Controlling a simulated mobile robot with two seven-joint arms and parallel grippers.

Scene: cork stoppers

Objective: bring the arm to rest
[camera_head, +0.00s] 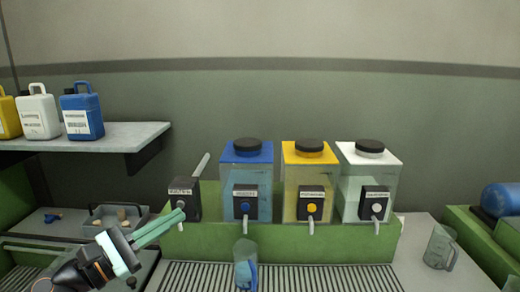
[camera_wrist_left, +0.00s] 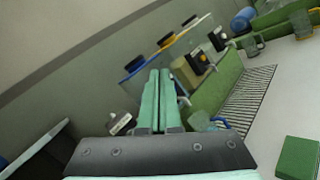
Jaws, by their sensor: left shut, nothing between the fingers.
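My left gripper (camera_head: 181,214) comes in from the lower left, with its long teal fingers pointing up and to the right. The fingers lie together, shut and empty, and the wrist view shows them side by side too (camera_wrist_left: 160,75). In the head view the fingertips are near the small dark labelled box with a tap (camera_head: 186,198) at the left of the dispenser row; I cannot tell whether they touch it. My right gripper is in neither view.
Blue (camera_head: 247,158), yellow (camera_head: 310,158) and white (camera_head: 369,160) dispensers stand on a green base (camera_head: 290,243). A jug (camera_head: 246,252) stands before them; another jug (camera_head: 437,248) is at right. A grey tray (camera_head: 96,228) holds corks. Canisters (camera_head: 38,115) stand on a left shelf (camera_head: 115,136).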

